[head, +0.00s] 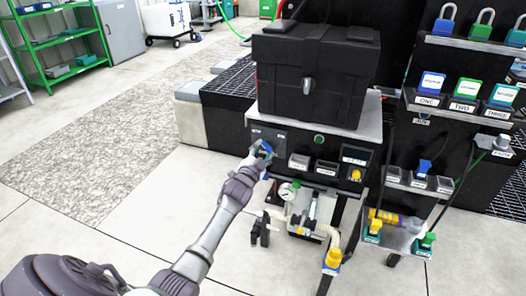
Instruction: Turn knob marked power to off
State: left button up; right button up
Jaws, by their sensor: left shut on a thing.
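My left arm reaches in from the bottom left to the dark front panel (266,132) of the workstation. My left gripper (262,152) is at the left part of this panel, shut on a small knob there. The gripper covers most of the knob, so its pointer direction and its marking cannot be read. Some blue shows at the fingers; I cannot tell whether it belongs to the knob. My right gripper is not in view.
A black case (315,82) stands on top of the workstation. A green button (319,139), a yellow knob (355,175) and a pressure gauge (288,190) are close by. Racks with padlocks (480,24) and labelled boxes stand right. The floor (130,185) at left is clear.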

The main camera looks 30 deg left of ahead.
pick_arm(q)
jog(key=shift+f, duration=0.1)
jog(key=o, duration=1.2)
jog(key=shift+c, duration=0.2)
jog(key=v, duration=1.2)
jog(key=shift+d, duration=0.1)
